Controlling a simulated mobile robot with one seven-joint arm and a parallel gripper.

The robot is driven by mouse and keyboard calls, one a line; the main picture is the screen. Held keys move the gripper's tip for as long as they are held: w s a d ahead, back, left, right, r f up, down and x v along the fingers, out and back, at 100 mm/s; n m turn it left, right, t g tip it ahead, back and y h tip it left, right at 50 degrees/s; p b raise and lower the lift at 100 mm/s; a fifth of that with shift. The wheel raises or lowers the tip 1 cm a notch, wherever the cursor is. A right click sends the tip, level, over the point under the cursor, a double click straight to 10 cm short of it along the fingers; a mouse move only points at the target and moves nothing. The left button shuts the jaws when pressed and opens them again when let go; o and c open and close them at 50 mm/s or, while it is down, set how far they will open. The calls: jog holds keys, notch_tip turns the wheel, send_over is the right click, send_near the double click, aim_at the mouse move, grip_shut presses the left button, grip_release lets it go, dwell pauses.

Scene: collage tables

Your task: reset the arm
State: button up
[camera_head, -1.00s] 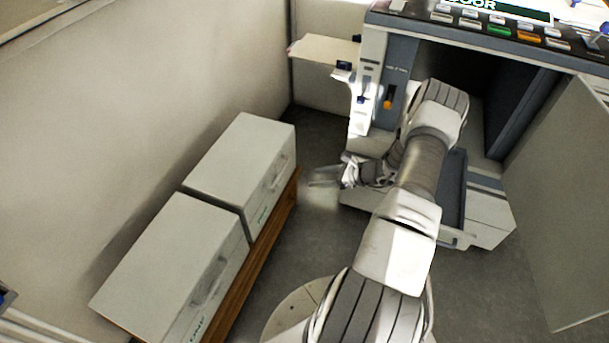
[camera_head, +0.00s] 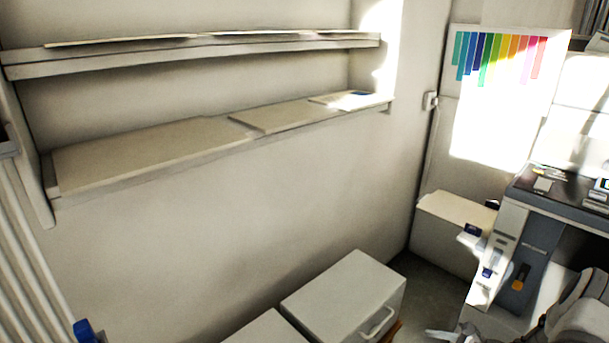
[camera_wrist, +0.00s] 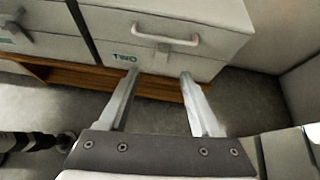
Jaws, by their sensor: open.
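My gripper (camera_wrist: 157,98) is open and empty in the wrist view. Its two fingers point toward the front of a pale box labelled TWO (camera_wrist: 170,40), which has a white handle. In the head view, part of my gripper (camera_head: 450,336) shows at the bottom edge, to the right of the same pale box (camera_head: 345,295). Part of my arm shows at the lower right corner. Most of the arm is out of the picture.
A copier-like machine (camera_head: 520,235) stands at the right. Two wall shelves (camera_head: 150,150) hold flat sheets. A second pale box (camera_head: 268,330) is at the bottom. A wooden stand (camera_wrist: 150,85) is under the boxes. Grey floor (camera_head: 430,285) shows between boxes and machine.

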jog(key=w+a+r+n+g, duration=0.1)
jog(key=a+r+n+g, duration=0.1)
jog(key=a+r+n, duration=0.5)
jog(key=w+a+r+n+g, duration=0.1)
jog(key=a+r+n+g, duration=0.15)
jog(key=r, duration=0.95)
jog(key=s+a+r+n+g+h, duration=0.1)
jog(key=s+a+r+n, duration=0.25)
jog(key=a+r, duration=0.3)
jog(key=s+a+r+n+g+h, duration=0.1)
jog(key=s+a+r+n+h, duration=0.15)
jog(key=a+r+n, duration=0.35)
jog(key=s+a+r+n+t+h, duration=0.2)
jog(key=s+r+n, duration=0.3)
jog(key=s, duration=0.4)
jog(key=s+a+r+n+t+h, duration=0.1)
jog(key=s+r+n+h, duration=0.15)
jog(key=s+r, duration=0.5)
notch_tip(320, 180, up, 18)
jog(key=s+p, duration=0.2)
jog(key=p, duration=1.7)
jog(key=shift+n, duration=0.45)
jog(key=shift+f, duration=0.2)
jog(key=shift+c, duration=1.2)
jog(key=shift+d, duration=0.1)
jog(key=shift+d, duration=0.1)
